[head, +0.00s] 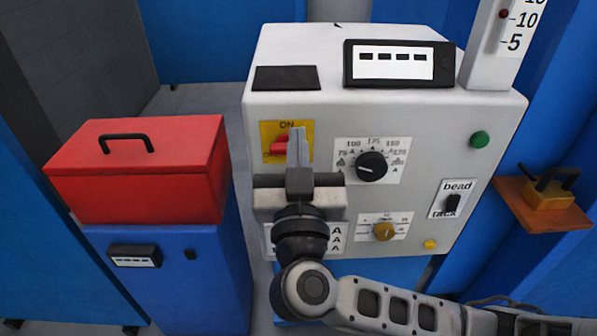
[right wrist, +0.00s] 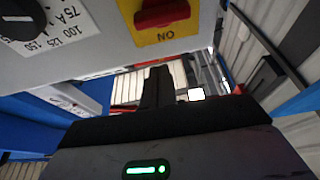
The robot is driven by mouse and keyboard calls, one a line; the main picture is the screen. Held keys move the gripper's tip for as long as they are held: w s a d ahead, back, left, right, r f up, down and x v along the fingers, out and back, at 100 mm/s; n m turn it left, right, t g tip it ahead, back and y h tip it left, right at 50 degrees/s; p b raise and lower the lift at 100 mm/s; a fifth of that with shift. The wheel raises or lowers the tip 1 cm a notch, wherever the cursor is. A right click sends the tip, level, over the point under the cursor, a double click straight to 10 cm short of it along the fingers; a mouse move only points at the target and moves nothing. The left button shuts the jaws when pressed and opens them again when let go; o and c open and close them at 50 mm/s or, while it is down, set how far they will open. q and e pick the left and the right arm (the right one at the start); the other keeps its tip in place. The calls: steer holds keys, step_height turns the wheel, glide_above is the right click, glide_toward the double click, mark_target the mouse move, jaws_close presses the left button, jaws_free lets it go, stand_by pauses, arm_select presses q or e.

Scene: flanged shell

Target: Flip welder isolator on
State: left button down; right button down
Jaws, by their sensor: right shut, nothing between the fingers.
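The isolator is a red handle (head: 280,146) on a yellow plate (head: 268,130) at the upper left of the welder's pale front panel (head: 330,115). ON is printed at the plate's top. The handle appears to lie crosswise, not pointing up at ON; its right part is hidden behind my fingers. The right wrist view shows the red handle (right wrist: 160,12) and yellow plate (right wrist: 165,38) upside down at the top edge. My right gripper (head: 298,142) is shut and empty in front of the plate, fingers pointing up. I cannot tell whether it touches the handle. My left gripper is not in view.
A bead/tack switch (head: 453,203) and green button (head: 479,139) are further right. A red toolbox (head: 150,180) stands left on a blue cabinet (head: 180,285).

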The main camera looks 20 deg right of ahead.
steer(key=w, duration=0.3)
steer(key=shift+d+r+b, duration=0.1)
steer(key=shift+d+b, duration=0.2)
steer(key=shift+d, duration=0.1)
steer(key=shift+s+f+b, duration=0.15)
steer(key=shift+f+b, duration=0.15)
steer(key=shift+f, duration=0.55)
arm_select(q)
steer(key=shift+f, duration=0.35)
arm_select(e)
steer(key=shift+f, duration=0.8)
arm_select(q)
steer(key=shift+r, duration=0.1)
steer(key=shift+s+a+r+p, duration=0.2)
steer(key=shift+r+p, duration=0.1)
steer(key=shift+p, duration=0.35)
arm_select(e)
steer(key=shift+s+m, duration=0.1)
steer(key=shift+m, duration=0.4)
steer(key=shift+h, duration=0.4)
arm_select(q)
steer(key=shift+p, duration=0.35)
